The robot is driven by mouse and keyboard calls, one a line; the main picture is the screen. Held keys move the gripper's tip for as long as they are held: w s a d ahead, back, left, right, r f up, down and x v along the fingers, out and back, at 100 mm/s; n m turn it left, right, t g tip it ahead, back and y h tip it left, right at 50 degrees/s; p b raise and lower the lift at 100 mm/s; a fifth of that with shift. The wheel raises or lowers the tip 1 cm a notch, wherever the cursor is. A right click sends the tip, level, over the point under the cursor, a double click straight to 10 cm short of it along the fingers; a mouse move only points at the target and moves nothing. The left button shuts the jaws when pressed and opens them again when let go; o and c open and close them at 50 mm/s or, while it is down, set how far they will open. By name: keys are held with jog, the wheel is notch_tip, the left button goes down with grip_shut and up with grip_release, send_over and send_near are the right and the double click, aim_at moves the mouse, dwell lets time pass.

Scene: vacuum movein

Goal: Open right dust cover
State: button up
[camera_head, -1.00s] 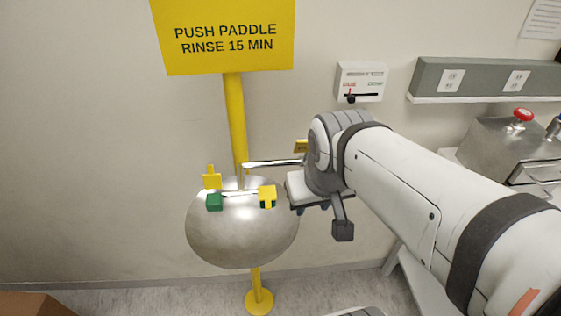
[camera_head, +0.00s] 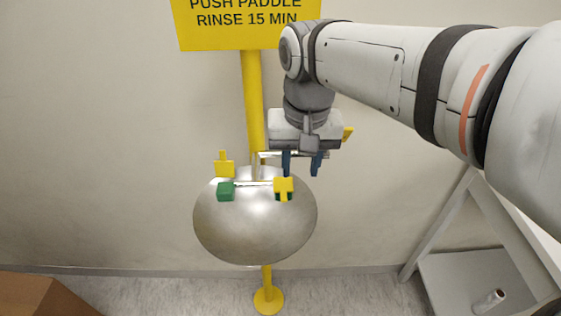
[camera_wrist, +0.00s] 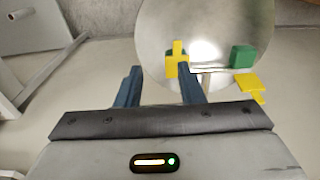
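The right dust cover (camera_head: 284,186) is yellow and lies over the top of the right green nozzle at the bowl's rear. The left yellow cover (camera_head: 223,168) stands up, with the left green nozzle (camera_head: 226,191) bare in front of it. My gripper (camera_head: 301,164) points down with its blue fingers apart and nothing between them. Its left finger in the head view is just above and behind the right cover. In the wrist view (camera_wrist: 159,86) one finger overlaps the right cover (camera_wrist: 176,62); I cannot tell whether they touch.
A steel bowl (camera_head: 255,225) sits on a yellow post (camera_head: 253,95) with a yellow sign (camera_head: 247,22). A yellow piece (camera_head: 348,134) shows beside my gripper. A white shelf stand (camera_head: 470,265) is at right, a brown box (camera_head: 40,297) at lower left.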

aim_at(284, 197)
jog(key=a, duration=0.1)
jog(key=w+a, duration=0.1)
jog(key=shift+a+f+g+b, duration=0.1)
jog(key=shift+a+g+b, duration=0.25)
jog(key=shift+g+b, duration=0.05)
jog(key=shift+a+f, duration=0.1)
jog(key=shift+f, duration=0.15)
notch_tip(284, 197, down, 7)
jog(key=shift+r, duration=0.1)
jog(key=shift+c, duration=0.2)
grip_shut()
